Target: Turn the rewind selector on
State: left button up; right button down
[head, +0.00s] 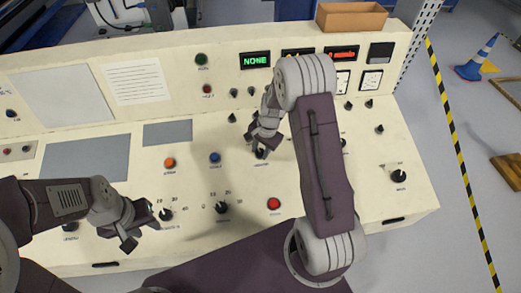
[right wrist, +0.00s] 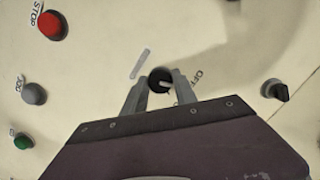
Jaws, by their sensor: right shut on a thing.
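The rewind selector is a black knob (head: 260,154) on the cream console's sloped top, with a small label I cannot read in the head view. In the right wrist view the knob (right wrist: 160,79) sits between my two fingers, with a white pointer line on it and "OFF" printed beside it at the right. My right gripper (head: 258,143) reaches down over it and is shut on it; it also shows in the right wrist view (right wrist: 159,88). My left gripper (head: 139,230) hangs over the console's front left, its fingers apart and empty.
The console (head: 110,155) also bears a red button (head: 274,204), an orange button (head: 170,162), a blue button (head: 215,157) and several other black knobs. A green display (head: 255,60) reads "NONE". An open brown box (head: 351,16) stands on top.

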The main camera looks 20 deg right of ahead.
jog(key=m+t, duration=0.1)
jog(key=m, duration=0.3)
jog(key=shift+m, duration=0.3)
jog(key=m+b, duration=0.1)
jog(key=m, duration=0.4)
jog(key=shift+t, duration=0.4)
jog(key=shift+m, duration=0.3)
jog(key=c, duration=1)
grip_release()
jog(key=shift+s, duration=0.1)
jog(key=p+v, duration=0.3)
jog(key=v, duration=0.6)
